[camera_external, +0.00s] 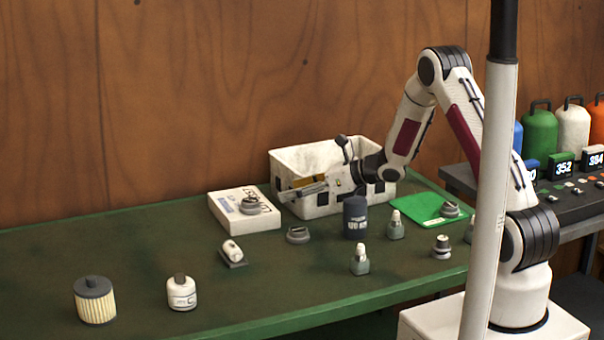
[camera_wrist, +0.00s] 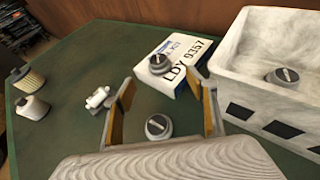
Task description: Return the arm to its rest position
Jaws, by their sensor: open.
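My gripper (camera_external: 302,188) is open and empty, held above the green table in front of the white bin (camera_external: 310,203). Its two fingers, with wooden-looking inner pads, also show spread apart in the wrist view (camera_wrist: 165,108). Between them in that view a grey round cap (camera_wrist: 158,127) lies on the table below, apart from the fingers. The same cap shows in the external view (camera_external: 298,235). My arm reaches from its base at the right, bent high at the elbow and down to the bin.
A white box (camera_external: 228,213) bears a grey cap (camera_external: 250,205). Another cap (camera_wrist: 283,76) lies in the bin. A dark canister (camera_external: 355,222), small bottles (camera_external: 359,262), a green mat (camera_external: 418,207), a yellow filter (camera_external: 95,305) and a white bottle (camera_external: 181,294) stand around. A pole (camera_external: 490,190) crosses the foreground.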

